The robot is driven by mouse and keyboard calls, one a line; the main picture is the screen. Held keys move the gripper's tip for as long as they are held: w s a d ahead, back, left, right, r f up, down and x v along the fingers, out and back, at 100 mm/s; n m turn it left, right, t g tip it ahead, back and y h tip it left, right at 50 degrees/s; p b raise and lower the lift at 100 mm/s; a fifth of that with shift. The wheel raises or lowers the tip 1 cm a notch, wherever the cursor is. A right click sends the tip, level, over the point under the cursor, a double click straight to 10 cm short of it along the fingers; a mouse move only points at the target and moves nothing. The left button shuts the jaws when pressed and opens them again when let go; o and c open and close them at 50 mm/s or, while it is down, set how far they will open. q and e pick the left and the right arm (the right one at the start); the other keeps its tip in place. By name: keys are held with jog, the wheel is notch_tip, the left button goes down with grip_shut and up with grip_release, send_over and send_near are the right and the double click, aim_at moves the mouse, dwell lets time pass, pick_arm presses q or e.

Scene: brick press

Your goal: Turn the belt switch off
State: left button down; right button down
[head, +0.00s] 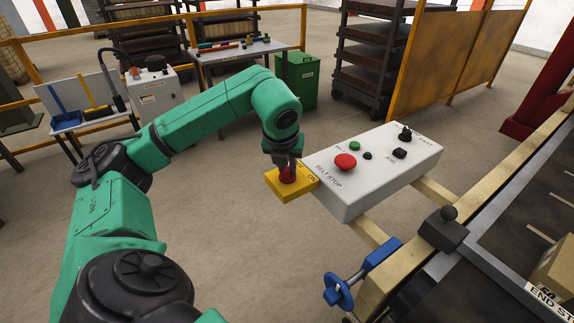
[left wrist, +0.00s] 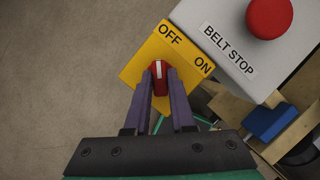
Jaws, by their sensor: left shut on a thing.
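The belt switch is a red knob (left wrist: 161,84) on a yellow plate (left wrist: 138,70) marked OFF and ON. In the head view, the yellow plate (head: 277,187) sits at the left end of a white control box (head: 365,185). My left gripper (head: 286,167) comes down on the knob from above. In the left wrist view, the two fingers of my left gripper (left wrist: 160,84) are shut on the knob, one on each side. The knob's white mark points up in that view, nearer the word OFF than ON. My right gripper is not in view.
A red BELT STOP button (head: 345,163) is close to the right of the switch; it shows in the wrist view (left wrist: 269,17) too. The box also has a green button (head: 355,146) and black controls. A conveyor (head: 520,215) with a blue clamp (head: 382,252) lies at right.

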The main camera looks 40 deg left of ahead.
pick_arm(q)
jog(key=c, duration=0.8)
grip_release()
jog(key=shift+o, duration=0.2)
jog(key=p+v, duration=0.3)
jog(key=v, duration=1.1)
jog(key=shift+s+r, duration=0.25)
